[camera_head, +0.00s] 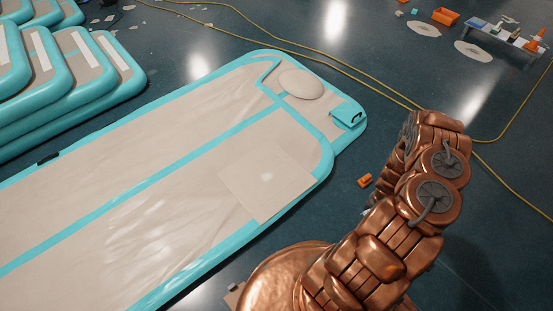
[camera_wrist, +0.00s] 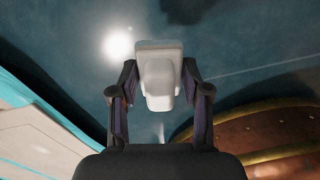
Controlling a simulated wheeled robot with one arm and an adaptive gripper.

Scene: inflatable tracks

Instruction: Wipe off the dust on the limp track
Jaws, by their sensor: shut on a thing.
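The limp track (camera_head: 110,215) lies flat across the floor in the head view, beige and creased with teal borders and a teal centre stripe. A pale square patch (camera_head: 266,180) and a pale round piece (camera_head: 301,83) lie on its right part. I cannot make out dust on it for sure. In the wrist view my gripper (camera_wrist: 160,82) is shut on a white-grey block-like object (camera_wrist: 160,52), held above dark floor. A teal-edged track corner (camera_wrist: 35,125) shows at the left there. In the head view my gripper is hidden behind my copper arm.
Stacked teal-edged tracks (camera_head: 75,65) stand at the top left. A small orange object (camera_head: 365,181) lies on the floor between the track and my arm. Yellow cables (camera_head: 335,66) cross the floor. A low bench with items (camera_head: 508,39) and an orange bin (camera_head: 446,16) are at the top right.

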